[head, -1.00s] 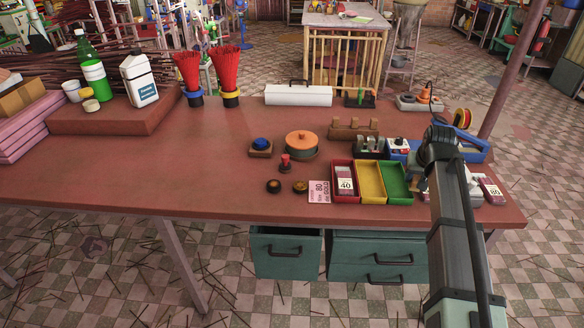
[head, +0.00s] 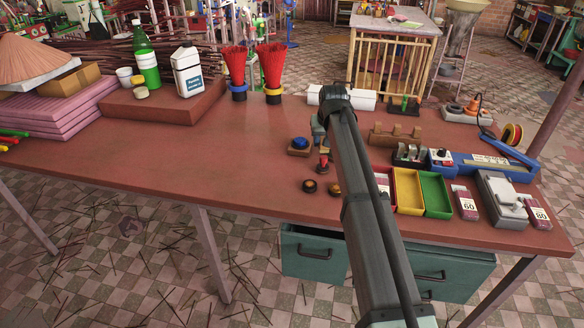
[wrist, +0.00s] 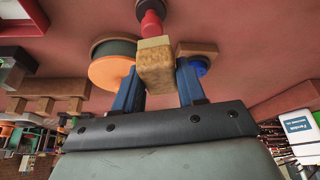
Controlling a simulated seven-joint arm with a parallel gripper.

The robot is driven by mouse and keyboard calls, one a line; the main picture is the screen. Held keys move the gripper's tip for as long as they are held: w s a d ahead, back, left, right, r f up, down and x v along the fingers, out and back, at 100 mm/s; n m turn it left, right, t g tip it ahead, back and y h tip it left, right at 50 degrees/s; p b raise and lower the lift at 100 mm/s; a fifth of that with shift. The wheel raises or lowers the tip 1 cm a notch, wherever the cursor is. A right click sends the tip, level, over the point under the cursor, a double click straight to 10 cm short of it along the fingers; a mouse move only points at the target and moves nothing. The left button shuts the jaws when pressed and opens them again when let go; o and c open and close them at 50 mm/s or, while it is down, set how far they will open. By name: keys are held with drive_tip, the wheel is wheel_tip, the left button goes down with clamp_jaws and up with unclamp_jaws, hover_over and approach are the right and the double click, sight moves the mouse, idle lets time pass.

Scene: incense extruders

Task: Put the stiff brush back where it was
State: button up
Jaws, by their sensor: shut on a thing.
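The stiff brush (wrist: 156,68) is a small tan block with a paler end face. It sits between the two blue fingers of my gripper (wrist: 160,76) in the wrist view, held above the red-brown bench. Behind the brush in that view are a red knobbed tool (wrist: 151,22), an orange-topped round pot (wrist: 110,70) to the left and a blue pad on a wooden block (wrist: 199,66) to the right. In the head view my arm hides the brush, the fingers and the round pot.
The head view shows the red knobbed tool (head: 323,165), the blue pad (head: 301,142), dark round pieces (head: 309,186), a wooden rack (head: 396,136) and yellow (head: 407,190) and green (head: 435,194) trays. The bench top (head: 210,160) is clear left of them. Red incense bundles (head: 271,66) stand behind.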

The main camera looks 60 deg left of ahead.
drive_tip(key=s+a+n, duration=0.1)
drive_tip(key=s+a, duration=0.6)
drive_tip(key=shift+s+a+f, duration=0.1)
drive_tip(key=shift+s+f, duration=0.05)
drive_tip(key=shift+f, duration=2.1)
drive_tip(key=shift+s+a+f, duration=0.1)
drive_tip(key=shift+s+f, duration=0.05)
drive_tip(key=shift+f, duration=2.1)
drive_tip(key=o, duration=0.9)
drive_tip(key=shift+f, duration=0.15)
drive_tip(key=shift+o, duration=0.2)
drive_tip(key=v, duration=1.2)
drive_tip(key=shift+w+d, duration=0.2)
